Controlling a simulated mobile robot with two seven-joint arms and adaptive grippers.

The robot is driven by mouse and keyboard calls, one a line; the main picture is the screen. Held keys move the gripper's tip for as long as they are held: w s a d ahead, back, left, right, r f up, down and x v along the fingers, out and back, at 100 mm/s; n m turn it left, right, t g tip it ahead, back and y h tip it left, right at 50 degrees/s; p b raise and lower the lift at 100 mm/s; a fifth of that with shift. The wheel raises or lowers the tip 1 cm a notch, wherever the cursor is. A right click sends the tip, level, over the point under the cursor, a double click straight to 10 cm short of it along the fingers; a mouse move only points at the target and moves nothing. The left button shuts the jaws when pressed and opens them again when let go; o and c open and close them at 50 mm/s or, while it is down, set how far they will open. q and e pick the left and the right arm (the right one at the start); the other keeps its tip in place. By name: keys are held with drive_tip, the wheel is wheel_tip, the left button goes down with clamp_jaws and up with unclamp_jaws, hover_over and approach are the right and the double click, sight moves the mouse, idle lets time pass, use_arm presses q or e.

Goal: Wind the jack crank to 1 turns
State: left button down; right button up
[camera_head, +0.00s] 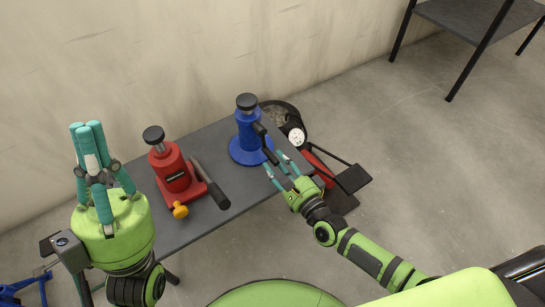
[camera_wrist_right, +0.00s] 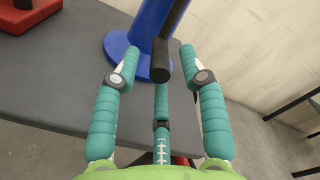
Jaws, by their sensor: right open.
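The blue jack (camera_head: 247,132) stands upright on the grey table with a round base and black top. Its black crank handle (camera_head: 265,143) slopes down on its right side, and the handle also shows in the right wrist view (camera_wrist_right: 161,62). My right gripper (camera_head: 279,166) is open beside the handle's lower end. In the right wrist view its teal fingers (camera_wrist_right: 155,68) spread on both sides of the handle's end, without visibly closing on it. My left gripper (camera_head: 88,135) points upward at the left, apart from the jacks; its finger opening is unclear.
A red jack (camera_head: 170,172) with a black-gripped lever (camera_head: 213,189) and a yellow knob (camera_head: 180,211) stands left of the blue one on the table (camera_head: 208,142). A gauge (camera_head: 296,135) and red-black equipment (camera_head: 335,180) lie beyond the table's right end. The wall (camera_head: 150,60) is close behind.

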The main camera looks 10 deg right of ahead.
drive_tip(key=v, duration=0.8)
drive_tip(key=shift+s, duration=0.4)
drive_tip(key=shift+d, duration=0.1)
